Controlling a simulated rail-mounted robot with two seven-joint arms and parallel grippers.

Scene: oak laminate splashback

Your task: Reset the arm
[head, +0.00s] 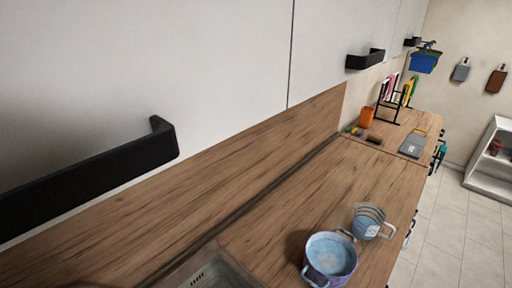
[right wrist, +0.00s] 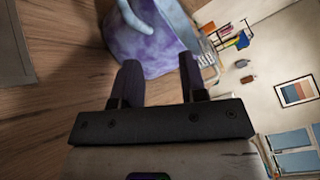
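My right gripper (right wrist: 160,78) shows in the right wrist view with its two dark fingers apart and nothing clasped between them. A blue and purple pot (right wrist: 155,45) is just beyond the fingertips, with a pale blue handle (right wrist: 140,18) above; whether a finger touches it I cannot tell. In the head view the pot (head: 330,262) stands on the wooden counter (head: 300,210) at the lower right. Neither of my grippers shows in the head view, and my left gripper is in no frame.
A sink edge (head: 205,268) is at the bottom. An orange cup (head: 366,117), a black rack (head: 392,105) and a grey board (head: 414,144) are farther back. Cabinets with black handles (head: 90,178) overhang the left.

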